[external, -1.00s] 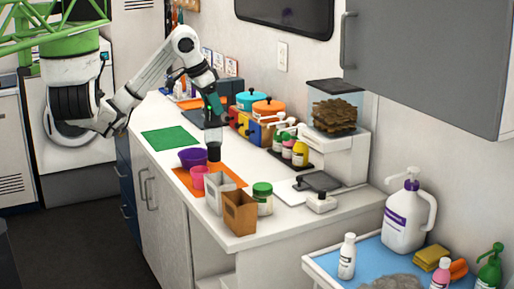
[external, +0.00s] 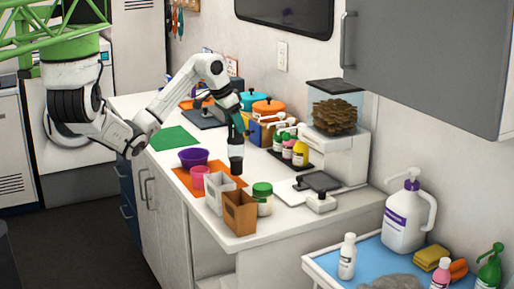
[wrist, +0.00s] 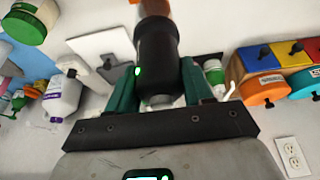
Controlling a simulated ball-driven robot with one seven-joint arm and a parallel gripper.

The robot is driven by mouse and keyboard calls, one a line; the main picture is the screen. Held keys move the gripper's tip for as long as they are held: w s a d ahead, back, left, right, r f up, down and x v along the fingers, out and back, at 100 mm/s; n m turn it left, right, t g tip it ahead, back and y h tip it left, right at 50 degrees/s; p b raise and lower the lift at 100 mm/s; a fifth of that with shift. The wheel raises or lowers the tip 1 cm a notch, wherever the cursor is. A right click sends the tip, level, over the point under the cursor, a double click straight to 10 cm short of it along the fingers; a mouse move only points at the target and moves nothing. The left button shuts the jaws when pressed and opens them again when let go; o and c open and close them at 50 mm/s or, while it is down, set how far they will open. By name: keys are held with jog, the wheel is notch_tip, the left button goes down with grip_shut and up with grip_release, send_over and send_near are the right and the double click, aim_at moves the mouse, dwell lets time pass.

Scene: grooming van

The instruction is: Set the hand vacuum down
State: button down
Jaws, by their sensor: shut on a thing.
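A purple bowl (external: 193,157), pink cup (external: 198,175), white holder (external: 221,186), brown holder (external: 240,213) and green-lidded jar (external: 262,200) crowd the front. Pump bottles (external: 300,153) and coloured canisters (external: 268,106) stand behind. A green mat (external: 174,139) lies clear to the left.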

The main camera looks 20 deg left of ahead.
aim_at(235, 131)
jog(key=shift+f, duration=1.4)
jog(key=shift+c, duration=2.3)
grip_release()
jog(key=shift+f, duration=0.1)
jog(key=v, duration=1.2)
